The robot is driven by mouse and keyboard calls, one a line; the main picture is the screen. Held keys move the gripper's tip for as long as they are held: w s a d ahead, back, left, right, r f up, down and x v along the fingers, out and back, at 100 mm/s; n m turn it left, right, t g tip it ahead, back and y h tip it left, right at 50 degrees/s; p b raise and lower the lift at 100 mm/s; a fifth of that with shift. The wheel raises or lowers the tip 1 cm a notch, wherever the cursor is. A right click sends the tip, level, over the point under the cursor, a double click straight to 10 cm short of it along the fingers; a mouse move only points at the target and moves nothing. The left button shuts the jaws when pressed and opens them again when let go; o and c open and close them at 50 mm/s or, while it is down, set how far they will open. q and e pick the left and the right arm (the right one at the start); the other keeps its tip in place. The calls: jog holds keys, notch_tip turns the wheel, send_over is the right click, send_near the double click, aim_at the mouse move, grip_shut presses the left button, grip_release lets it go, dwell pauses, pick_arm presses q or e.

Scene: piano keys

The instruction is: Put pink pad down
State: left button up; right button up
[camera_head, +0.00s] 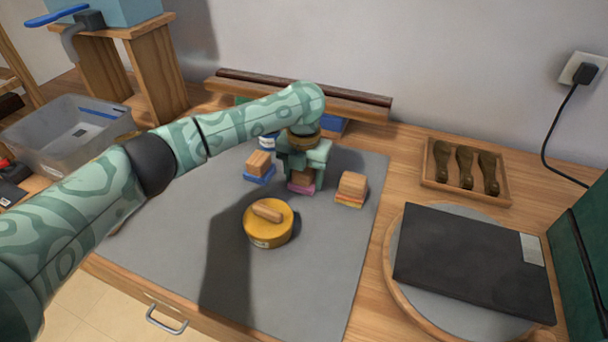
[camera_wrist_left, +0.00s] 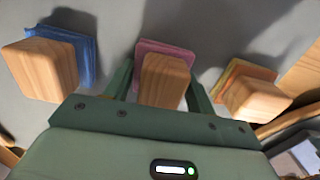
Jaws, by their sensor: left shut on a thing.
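The pink pad (camera_head: 299,188) is a flat pink base under a wooden block, near the back of the grey mat. It also shows in the wrist view (camera_wrist_left: 166,49), with its wooden block (camera_wrist_left: 165,80) between the fingers. My left gripper (camera_head: 303,174) points down and is shut on this block from both sides (camera_wrist_left: 162,88). The pink pad is at or very near the mat; I cannot tell whether it touches. A blue pad with a wooden block (camera_head: 259,166) stands to the left. A yellow-and-red pad with a wooden block (camera_head: 351,188) stands to the right. My right gripper is out of view.
A round yellow pad with a wooden handle (camera_head: 268,222) lies in front on the grey mat (camera_head: 170,240). A wooden tray (camera_head: 429,180) and a dark flat slab (camera_head: 470,260) on a round board are at right. A rail runs behind. The front mat is mostly clear.

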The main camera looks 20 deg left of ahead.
pick_arm(q)
jog(key=o, duration=0.9)
notch_tip(320, 180, up, 12)
jog(key=p, duration=0.5)
jog(key=shift+r+p, duration=0.15)
jog(key=shift+p, duration=0.2)
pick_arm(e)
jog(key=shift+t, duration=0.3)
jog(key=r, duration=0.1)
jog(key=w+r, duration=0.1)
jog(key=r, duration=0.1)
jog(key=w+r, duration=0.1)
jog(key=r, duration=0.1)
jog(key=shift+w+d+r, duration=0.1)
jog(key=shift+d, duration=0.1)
